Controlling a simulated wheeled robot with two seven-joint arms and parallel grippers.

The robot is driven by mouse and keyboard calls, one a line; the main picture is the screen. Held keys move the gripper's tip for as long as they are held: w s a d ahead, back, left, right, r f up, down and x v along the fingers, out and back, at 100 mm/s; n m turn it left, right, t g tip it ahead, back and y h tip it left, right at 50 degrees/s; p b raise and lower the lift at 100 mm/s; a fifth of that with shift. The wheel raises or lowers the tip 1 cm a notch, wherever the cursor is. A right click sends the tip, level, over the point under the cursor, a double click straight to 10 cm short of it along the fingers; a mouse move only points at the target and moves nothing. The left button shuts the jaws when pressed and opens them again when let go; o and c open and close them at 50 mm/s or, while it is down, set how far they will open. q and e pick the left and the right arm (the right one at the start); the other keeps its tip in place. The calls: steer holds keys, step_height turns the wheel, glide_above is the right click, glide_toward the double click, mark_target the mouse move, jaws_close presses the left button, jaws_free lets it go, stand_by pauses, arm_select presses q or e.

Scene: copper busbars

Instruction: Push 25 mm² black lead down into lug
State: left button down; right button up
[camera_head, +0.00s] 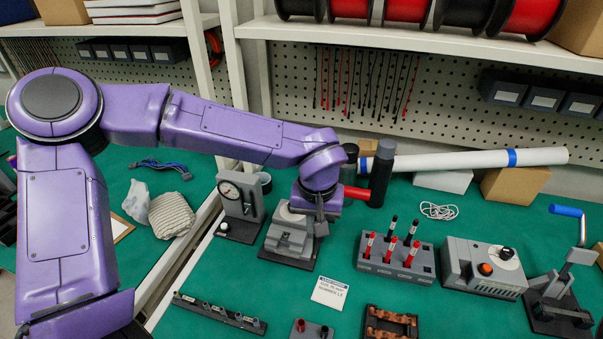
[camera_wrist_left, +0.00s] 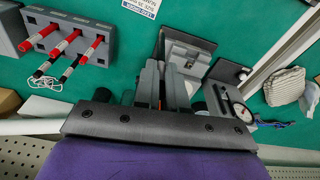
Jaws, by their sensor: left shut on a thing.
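My left gripper (camera_head: 318,216) points down over a grey clamp-like fixture (camera_head: 288,246) on the green bench. In the left wrist view its two grey fingers (camera_wrist_left: 165,88) are close together, with a thin dark piece and a bit of orange between them. I take this to be the black lead, mostly hidden by the fingers. The fixture (camera_wrist_left: 188,55) lies just beyond the fingertips. I cannot see the lug or whether the lead touches it. Other red and black leads stand upright in a grey rack (camera_head: 372,262). My right gripper is not in view.
A dial gauge stand (camera_head: 240,204) is close left of the fixture. Dark cylinders (camera_head: 381,172) stand behind it. A label card (camera_head: 331,292) lies in front, with a grey box with a knob (camera_head: 482,268) and a crank device (camera_head: 562,300) at right.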

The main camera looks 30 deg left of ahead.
arm_select(q)
steer(key=w+a+r+n+g+p, duration=0.1)
steer(key=w+a+n+p, duration=0.2)
steer(key=a+n+p, duration=0.45)
steer(key=w+a+r+n+g+p, duration=0.1)
steer(key=w+a+r+n+p, duration=0.25)
steer(key=n, duration=0.75)
step_height(320, 180, down, 8)
steer(key=a+b, duration=0.1)
steer(key=b, duration=0.5)
steer(key=shift+s+a+y, duration=0.15)
steer(key=shift+s+y, duration=0.15)
steer(key=shift+s, duration=0.1)
steer(key=shift+f, duration=0.2)
steer(key=shift+f, duration=0.3)
steer(key=shift+r, duration=0.1)
